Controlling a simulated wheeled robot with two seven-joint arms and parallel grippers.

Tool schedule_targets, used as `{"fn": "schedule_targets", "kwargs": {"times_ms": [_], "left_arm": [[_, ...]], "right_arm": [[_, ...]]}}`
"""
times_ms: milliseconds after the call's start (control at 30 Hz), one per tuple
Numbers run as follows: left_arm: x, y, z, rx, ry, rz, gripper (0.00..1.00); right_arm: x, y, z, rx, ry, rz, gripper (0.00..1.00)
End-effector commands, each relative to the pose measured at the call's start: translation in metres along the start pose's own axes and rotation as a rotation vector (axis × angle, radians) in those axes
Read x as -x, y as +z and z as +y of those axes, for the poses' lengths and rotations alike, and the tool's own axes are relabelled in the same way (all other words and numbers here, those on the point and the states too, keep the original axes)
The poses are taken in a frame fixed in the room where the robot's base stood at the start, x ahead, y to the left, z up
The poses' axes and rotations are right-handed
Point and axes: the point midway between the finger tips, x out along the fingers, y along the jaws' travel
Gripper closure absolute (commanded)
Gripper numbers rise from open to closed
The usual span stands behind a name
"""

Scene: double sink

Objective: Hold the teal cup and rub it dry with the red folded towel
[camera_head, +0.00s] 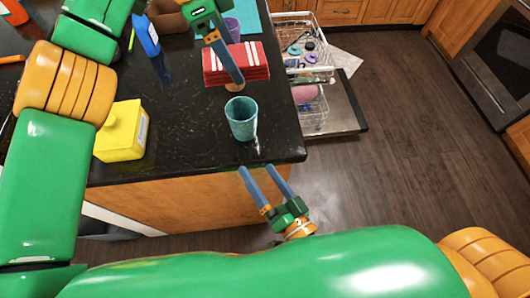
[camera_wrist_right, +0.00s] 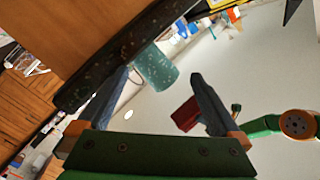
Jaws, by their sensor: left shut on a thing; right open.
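The teal cup (camera_head: 241,120) stands upright on the black counter near its front edge, its open top visible. It also shows in the right wrist view (camera_wrist_right: 154,68), between my right fingers and beyond them. My left gripper (camera_head: 238,78) is shut on the red folded towel (camera_head: 252,62), which has white stripes; it is behind the cup and apart from it. The towel also shows in the right wrist view (camera_wrist_right: 185,113), partly hidden by a finger. My right gripper (camera_head: 264,174) is open and empty, in front of the counter edge, its fingers pointing toward the cup.
A blue bottle (camera_head: 146,36) and a purple cup (camera_head: 232,29) are farther back. An open dishwasher rack (camera_head: 305,50) with dishes is to the right of the counter. The counter around the cup is clear.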

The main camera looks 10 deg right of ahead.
Motion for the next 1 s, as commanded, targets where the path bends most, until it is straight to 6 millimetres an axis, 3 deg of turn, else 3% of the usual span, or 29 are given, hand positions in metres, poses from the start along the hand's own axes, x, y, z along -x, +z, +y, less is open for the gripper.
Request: {"fn": "schedule_targets", "kwargs": {"times_ms": [33,133,200,300,700,833,1000], "left_arm": [[0.0,0.0,0.0,0.0,0.0,0.0,0.73],[0.0,0.0,0.0,0.0,0.0,0.0,0.73],[0.0,0.0,0.0,0.0,0.0,0.0,0.73],[0.0,0.0,0.0,0.0,0.0,0.0,0.73],[0.0,0.0,0.0,0.0,0.0,0.0,0.73],[0.0,0.0,0.0,0.0,0.0,0.0,0.73],[0.0,0.0,0.0,0.0,0.0,0.0,0.73]], "right_arm": [[-0.003,-0.015,-0.012,0.051,-0.026,0.04,0.0],[-0.018,-0.025,-0.005,0.475,0.021,0.049,0.0],[-0.023,-0.031,-0.002,0.641,0.044,0.05,0.0],[-0.031,-0.034,0.001,0.748,0.059,0.05,0.0],[-0.121,-0.04,0.004,0.757,0.061,0.047,0.0],[-0.139,-0.04,0.006,0.756,0.062,0.045,0.0],[-0.146,-0.041,0.006,0.756,0.062,0.043,0.0]]}}
